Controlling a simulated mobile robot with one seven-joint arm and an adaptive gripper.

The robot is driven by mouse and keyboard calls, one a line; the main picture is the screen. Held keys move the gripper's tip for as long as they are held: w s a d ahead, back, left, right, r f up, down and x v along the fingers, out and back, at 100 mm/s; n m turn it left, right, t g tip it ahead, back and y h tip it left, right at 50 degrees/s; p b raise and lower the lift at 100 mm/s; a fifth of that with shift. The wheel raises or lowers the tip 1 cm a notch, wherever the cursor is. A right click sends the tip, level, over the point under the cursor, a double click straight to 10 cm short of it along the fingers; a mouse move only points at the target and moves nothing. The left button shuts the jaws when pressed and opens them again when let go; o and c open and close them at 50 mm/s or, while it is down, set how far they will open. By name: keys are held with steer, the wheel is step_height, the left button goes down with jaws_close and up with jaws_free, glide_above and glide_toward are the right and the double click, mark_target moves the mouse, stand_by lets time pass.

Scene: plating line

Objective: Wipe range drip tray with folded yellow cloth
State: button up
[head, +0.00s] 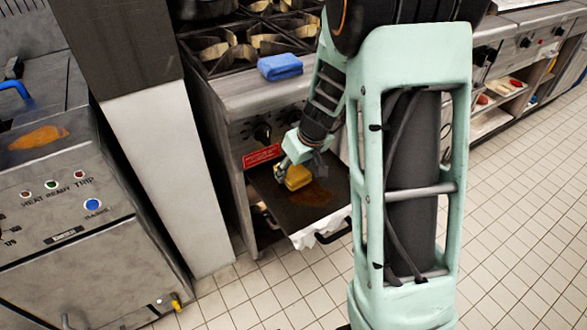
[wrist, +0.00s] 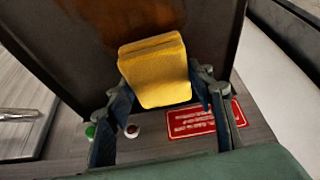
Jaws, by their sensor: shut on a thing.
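The folded yellow cloth (head: 296,177) is held in my gripper (head: 294,163) over the drip tray in the head view. In the wrist view the yellow cloth (wrist: 155,72) sits between the two dark fingers of my gripper (wrist: 162,98). The range drip tray (head: 275,205) is a dark pan pulled out from under the range front. A brown stain (head: 313,195) lies on the tray to the right of the cloth, and brown smears (wrist: 100,30) show on it in the wrist view. I cannot tell whether the cloth touches the tray.
A folded blue cloth (head: 280,66) lies on the range's front ledge below the burners (head: 235,45). A red label (head: 262,155) is on the range front. A steel fryer unit (head: 70,200) stands at left; tiled floor is clear at right.

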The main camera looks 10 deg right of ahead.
steer(key=shift+f+b, duration=1)
steer(key=shift+b, duration=0.15)
